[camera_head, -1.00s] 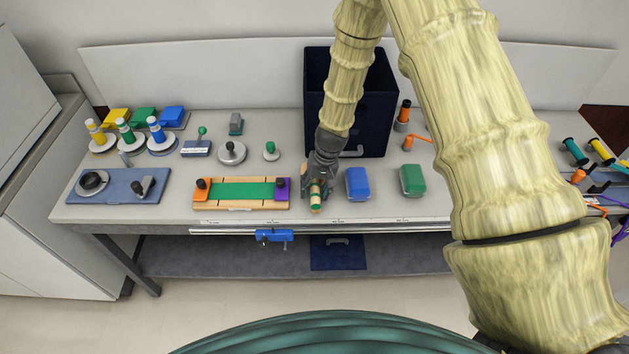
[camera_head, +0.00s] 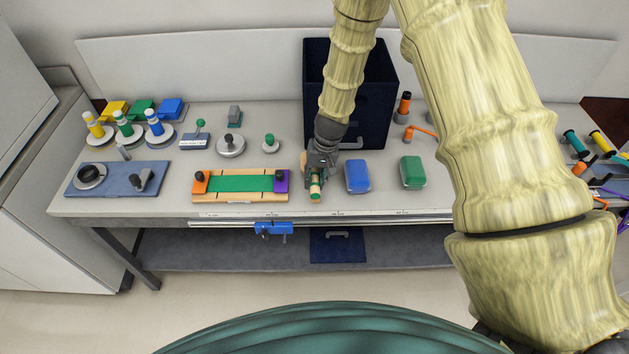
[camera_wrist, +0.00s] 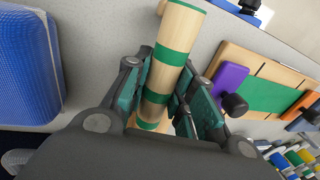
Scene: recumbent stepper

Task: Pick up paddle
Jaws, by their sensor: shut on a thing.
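The paddle (camera_wrist: 180,38) shows in the wrist view as a round pale-wood handle with green bands. My gripper (camera_wrist: 160,95) is shut on this handle, with one finger on each side of it. In the head view the banded end of the paddle (camera_head: 315,189) sticks out below my gripper (camera_head: 318,172), towards the table's front edge. The rest of the paddle is mostly hidden behind my gripper. I cannot tell whether the paddle touches the table.
A wooden board with a green strip (camera_head: 240,184) lies just left of my gripper. A blue block (camera_head: 357,177) and a green block (camera_head: 412,171) sit to the right. A dark blue bin (camera_head: 377,125) stands behind. The table's front edge (camera_head: 390,215) is close.

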